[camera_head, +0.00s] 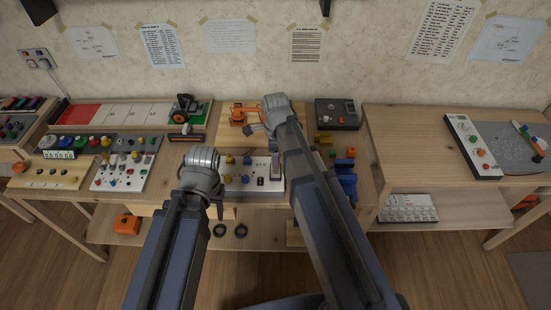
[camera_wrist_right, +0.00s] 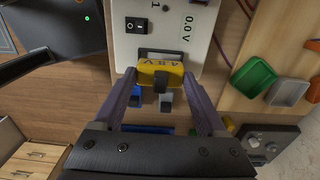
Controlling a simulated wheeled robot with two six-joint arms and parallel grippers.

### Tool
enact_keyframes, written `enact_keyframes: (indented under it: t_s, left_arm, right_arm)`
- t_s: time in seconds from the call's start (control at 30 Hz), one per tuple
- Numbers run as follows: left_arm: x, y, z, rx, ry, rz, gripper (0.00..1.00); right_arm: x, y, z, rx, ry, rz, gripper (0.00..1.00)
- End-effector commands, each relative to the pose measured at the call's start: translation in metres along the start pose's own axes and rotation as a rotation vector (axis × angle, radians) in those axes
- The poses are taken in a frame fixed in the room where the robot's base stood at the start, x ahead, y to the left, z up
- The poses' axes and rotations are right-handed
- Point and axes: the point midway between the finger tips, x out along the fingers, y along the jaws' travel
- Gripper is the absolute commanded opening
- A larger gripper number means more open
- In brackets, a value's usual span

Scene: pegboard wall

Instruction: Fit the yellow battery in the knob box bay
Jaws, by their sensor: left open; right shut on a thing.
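The yellow battery (camera_wrist_right: 176,76) is between the fingertips of my right gripper (camera_wrist_right: 160,84) in the right wrist view, its lettering upside down. The gripper is shut on it. The white knob box (camera_wrist_right: 183,15), with a black switch and a 0.0 V label, lies just beyond. A dark recess (camera_wrist_right: 163,54) in its face is right by the battery and partly covered; I cannot tell whether they touch. In the head view the white knob box (camera_head: 240,183) is between my arms, partly hidden by the right one. My left gripper (camera_head: 217,207) is open and empty, left of the box.
Green (camera_wrist_right: 254,78) and grey trays are right of the box. In the head view, panels with knobs (camera_head: 122,178) fill the left bench. A dark box (camera_head: 338,114) stands behind on the right. Blue parts (camera_head: 346,180) lie right of my right arm.

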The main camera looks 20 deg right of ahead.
Motion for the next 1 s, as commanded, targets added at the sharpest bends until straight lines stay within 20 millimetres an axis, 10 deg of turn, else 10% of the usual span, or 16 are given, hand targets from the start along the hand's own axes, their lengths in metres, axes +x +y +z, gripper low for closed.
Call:
enact_keyframes:
  t_s: [1.0]
  left_arm:
    - [0.014, 0.001, -0.001, 0.000, 0.000, 0.000, 0.50]
  right_arm:
    - [0.014, 0.000, 0.000, 0.000, 0.000, 0.000, 0.14]
